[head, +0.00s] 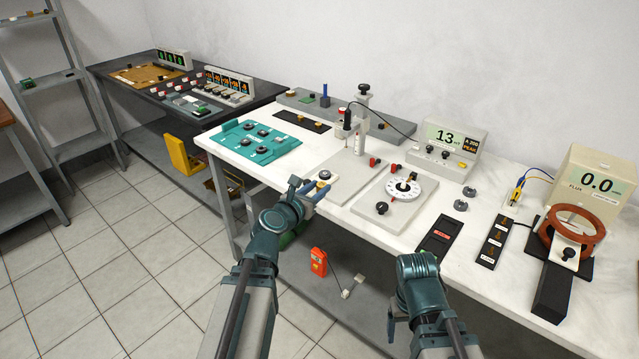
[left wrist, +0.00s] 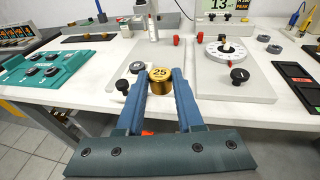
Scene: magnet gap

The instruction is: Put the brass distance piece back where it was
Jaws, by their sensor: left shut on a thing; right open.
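My left gripper (head: 312,190) is over the front edge of the white table, near the metal plate. In the left wrist view, the left gripper (left wrist: 159,86) is shut on the round brass distance piece (left wrist: 161,82), which is marked 25 on top. The piece sits upright between the fingertips. In the head view I cannot make it out clearly at the fingers. My right gripper (head: 392,325) hangs low in front of the table, open and mostly hidden by its own arm.
Behind the held piece stands a grey plate with a post and probe (head: 361,125). A dial plate (head: 397,200) is right of it, a teal tray (head: 255,141) left. Black trays (head: 441,236), a meter (head: 450,141) and a coil stand (head: 571,240) are further right.

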